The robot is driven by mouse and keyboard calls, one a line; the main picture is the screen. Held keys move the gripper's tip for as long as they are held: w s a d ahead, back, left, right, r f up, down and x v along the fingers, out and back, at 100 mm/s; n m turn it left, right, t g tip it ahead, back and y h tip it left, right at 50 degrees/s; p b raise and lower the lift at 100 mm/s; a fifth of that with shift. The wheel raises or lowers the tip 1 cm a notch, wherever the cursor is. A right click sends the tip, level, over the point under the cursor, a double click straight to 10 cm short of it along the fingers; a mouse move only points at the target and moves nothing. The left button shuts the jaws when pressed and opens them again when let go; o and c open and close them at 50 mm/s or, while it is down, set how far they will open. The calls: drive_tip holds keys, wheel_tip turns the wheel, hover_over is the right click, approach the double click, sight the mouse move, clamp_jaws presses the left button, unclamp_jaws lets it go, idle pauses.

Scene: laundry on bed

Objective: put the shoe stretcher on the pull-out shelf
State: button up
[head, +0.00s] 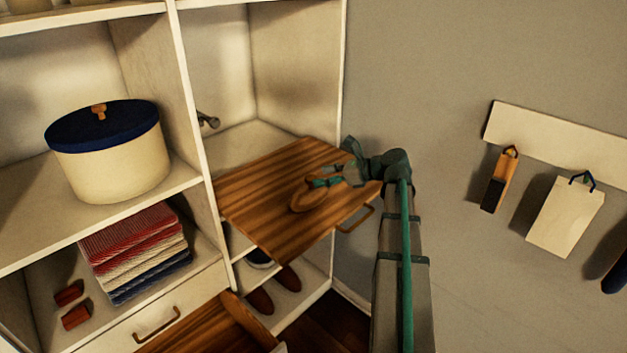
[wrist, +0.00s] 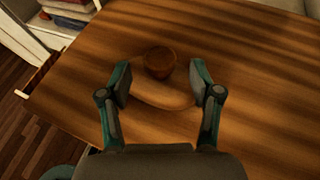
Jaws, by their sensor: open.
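The shoe stretcher (head: 308,200) is a brown wooden piece lying on the striped wooden pull-out shelf (head: 270,225), near its middle. In the wrist view the stretcher (wrist: 160,97) shows a darker round knob at its far end and a lighter rounded body. My gripper (head: 324,182) is over the shelf at the stretcher. In the wrist view my gripper (wrist: 162,80) is open, with one finger on each side of the stretcher and a gap beside the knob.
A cream round box with a blue lid (head: 110,160) stands on the left shelf. Folded towels (head: 135,250) lie below it. An open drawer (head: 205,330) and shoes (head: 288,278) are lower down. The pull-out shelf has bare room around the stretcher. A wall rack (head: 560,130) hangs at right.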

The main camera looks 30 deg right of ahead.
drive_tip(key=v, duration=0.7)
drive_tip(key=shift+b, duration=0.45)
